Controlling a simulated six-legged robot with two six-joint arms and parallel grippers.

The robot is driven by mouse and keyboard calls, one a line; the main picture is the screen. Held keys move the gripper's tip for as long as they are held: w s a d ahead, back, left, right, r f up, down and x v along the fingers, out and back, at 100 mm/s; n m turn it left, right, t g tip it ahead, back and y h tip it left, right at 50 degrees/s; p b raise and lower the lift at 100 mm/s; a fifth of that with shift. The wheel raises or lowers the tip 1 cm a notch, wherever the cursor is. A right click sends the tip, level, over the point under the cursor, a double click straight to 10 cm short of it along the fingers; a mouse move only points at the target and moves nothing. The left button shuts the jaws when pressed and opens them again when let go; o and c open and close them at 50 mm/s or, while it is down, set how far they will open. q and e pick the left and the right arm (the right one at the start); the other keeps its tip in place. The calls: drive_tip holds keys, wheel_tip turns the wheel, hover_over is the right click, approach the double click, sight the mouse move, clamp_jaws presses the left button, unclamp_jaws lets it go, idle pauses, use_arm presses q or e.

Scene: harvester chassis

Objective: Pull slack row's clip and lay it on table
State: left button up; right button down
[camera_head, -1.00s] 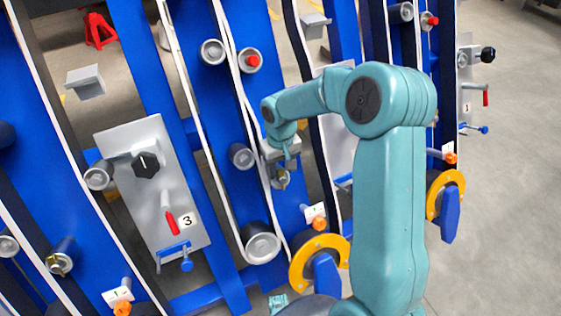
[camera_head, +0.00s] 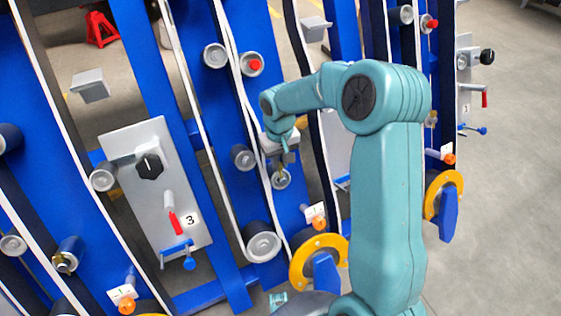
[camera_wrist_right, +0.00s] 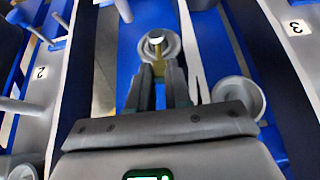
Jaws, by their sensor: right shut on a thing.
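My right gripper (camera_head: 281,158) is at the middle row of the blue chassis, just above a small grey roller end (camera_head: 282,180). In the right wrist view the gripper (camera_wrist_right: 160,80) is shut on a small brass-coloured clip (camera_wrist_right: 158,66). The clip is close to the roller's pin (camera_wrist_right: 156,38); I cannot tell whether it is fully off the pin. The fingers hide part of the clip. My left gripper is not in view. I cannot make out a table.
A white belt strip (camera_head: 204,110) runs beside the gripper. A grey panel marked 3 (camera_head: 150,205) with a black knob and red lever is to the left. A yellow ring (camera_head: 320,243) with a blue handle sits below. Another roller with a brass part (camera_head: 66,258) is at the lower left.

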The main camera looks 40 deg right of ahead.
drive_tip(key=shift+w+d+r+p, duration=0.1)
drive_tip(key=shift+w+r+p, duration=0.25)
drive_tip(key=shift+r+p, duration=0.3)
drive_tip(key=shift+w+d+r+p, duration=0.15)
drive_tip(key=shift+w+r+p, duration=0.25)
drive_tip(key=shift+r+p, duration=0.25)
drive_tip(key=shift+w+d+r+p, duration=0.1)
drive_tip(key=shift+w+r+p, duration=0.25)
drive_tip(key=shift+r+p, duration=0.3)
drive_tip(key=shift+r, duration=0.1)
drive_tip(key=shift+a, duration=0.15)
